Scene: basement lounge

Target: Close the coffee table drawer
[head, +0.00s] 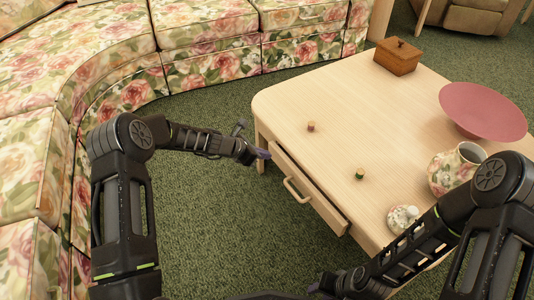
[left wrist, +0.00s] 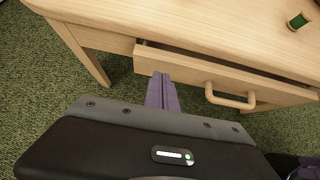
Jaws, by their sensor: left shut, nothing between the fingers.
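The light wood coffee table (head: 330,105) has a drawer (head: 324,205) on its near left side. The drawer stands partly out, with a dark gap above its front in the left wrist view (left wrist: 200,72). Its bar handle (head: 297,190) shows, and it also shows in the left wrist view (left wrist: 230,98). My left gripper (head: 265,153) is shut and empty, its purple fingers at the left end of the drawer front, left of the handle. I cannot tell whether they touch it. My right gripper (head: 322,286) is low in the head view, apart from the drawer; its jaws are unclear.
A floral sofa (head: 215,55) curves behind and left. Green carpet (head: 215,205) lies clear between.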

